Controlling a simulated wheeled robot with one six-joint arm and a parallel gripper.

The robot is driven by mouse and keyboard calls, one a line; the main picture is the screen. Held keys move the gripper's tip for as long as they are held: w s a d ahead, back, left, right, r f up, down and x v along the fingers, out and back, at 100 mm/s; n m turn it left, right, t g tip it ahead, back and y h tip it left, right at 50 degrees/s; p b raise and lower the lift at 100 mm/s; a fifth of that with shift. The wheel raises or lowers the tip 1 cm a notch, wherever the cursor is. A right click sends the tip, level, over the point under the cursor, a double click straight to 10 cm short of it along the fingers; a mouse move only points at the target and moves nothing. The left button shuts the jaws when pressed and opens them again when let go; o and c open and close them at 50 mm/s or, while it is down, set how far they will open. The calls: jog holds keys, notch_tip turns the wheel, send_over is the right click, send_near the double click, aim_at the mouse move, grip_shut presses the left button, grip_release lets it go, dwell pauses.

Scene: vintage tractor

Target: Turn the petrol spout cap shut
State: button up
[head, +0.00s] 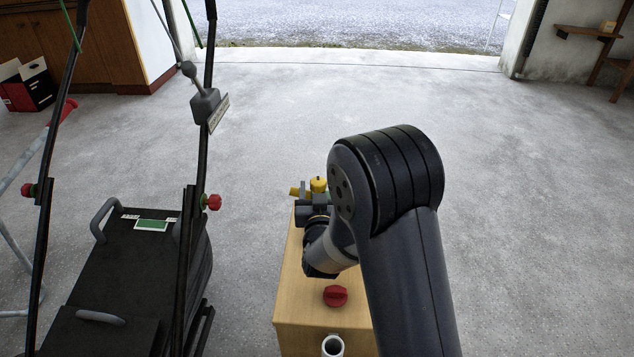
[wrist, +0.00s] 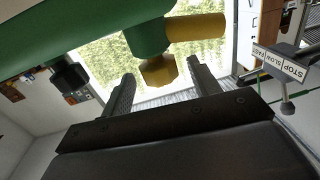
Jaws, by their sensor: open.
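The yellow petrol spout cap (head: 318,184) shows just beyond my gripper (head: 314,199), at the far end of the wooden box. In the wrist view the faceted yellow cap (wrist: 158,71) sits on the end of a short green neck (wrist: 147,38). A yellow tube (wrist: 197,27) sticks out of that neck to the right. My gripper (wrist: 161,72) is open, and one finger shows on each side of the cap in the picture. I see gaps on both sides. I cannot tell how deep the cap lies between the fingers. My arm and gripper hide most of the green part in the head view.
A black machine with tall handles (head: 140,255) stands at left. A black knob (wrist: 70,76) sits on the green body. The concrete floor at right is clear.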

aim_at(319, 178)
jog(key=shift+w+a+b, duration=0.1)
jog(key=shift+w+b, duration=0.2)
jog(key=shift+w, duration=1.7)
jog(key=c, duration=1)
jog(key=shift+h, duration=0.3)
jog(key=shift+m+h, duration=0.7)
jog(key=shift+h, duration=0.1)
